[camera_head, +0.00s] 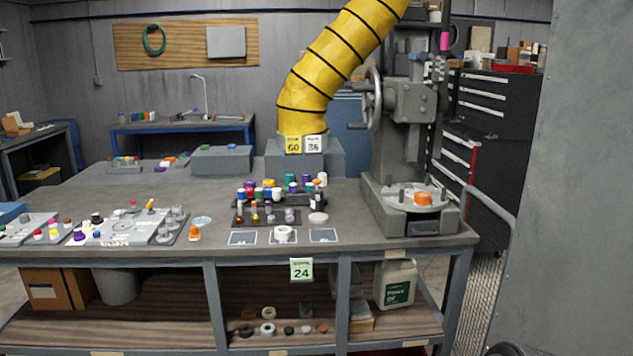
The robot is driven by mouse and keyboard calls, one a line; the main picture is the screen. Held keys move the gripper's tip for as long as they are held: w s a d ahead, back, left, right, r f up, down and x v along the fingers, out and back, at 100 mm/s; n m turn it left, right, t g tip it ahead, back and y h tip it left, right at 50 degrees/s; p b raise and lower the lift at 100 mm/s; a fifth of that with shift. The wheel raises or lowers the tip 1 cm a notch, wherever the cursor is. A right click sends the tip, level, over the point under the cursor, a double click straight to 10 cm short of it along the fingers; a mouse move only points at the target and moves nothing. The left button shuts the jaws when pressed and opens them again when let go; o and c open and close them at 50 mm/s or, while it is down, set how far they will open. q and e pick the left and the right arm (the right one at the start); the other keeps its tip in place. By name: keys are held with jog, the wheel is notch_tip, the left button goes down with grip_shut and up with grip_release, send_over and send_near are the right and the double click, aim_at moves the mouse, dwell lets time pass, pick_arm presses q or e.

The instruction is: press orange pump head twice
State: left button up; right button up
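A small orange piece (194,233) stands on the workbench (120,255) near its front edge, left of centre, beside a white panel with grey knobs. It is small in the picture, and I cannot tell for certain whether it is a pump head. A second orange piece (423,199), short and round, sits on the round table of the drill-press-like machine (408,105) at the right end of the bench. Small orange-brown bottles (254,215) stand in a dark rack at the centre. Neither of my grippers is in view.
Many coloured caps (292,187) crowd the bench centre, with a white roll (284,234) on a marked square in front. A yellow hose (335,60) hangs down behind them. A white jug (396,284) stands on the shelf below. A grey wall (570,180) closes the right side.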

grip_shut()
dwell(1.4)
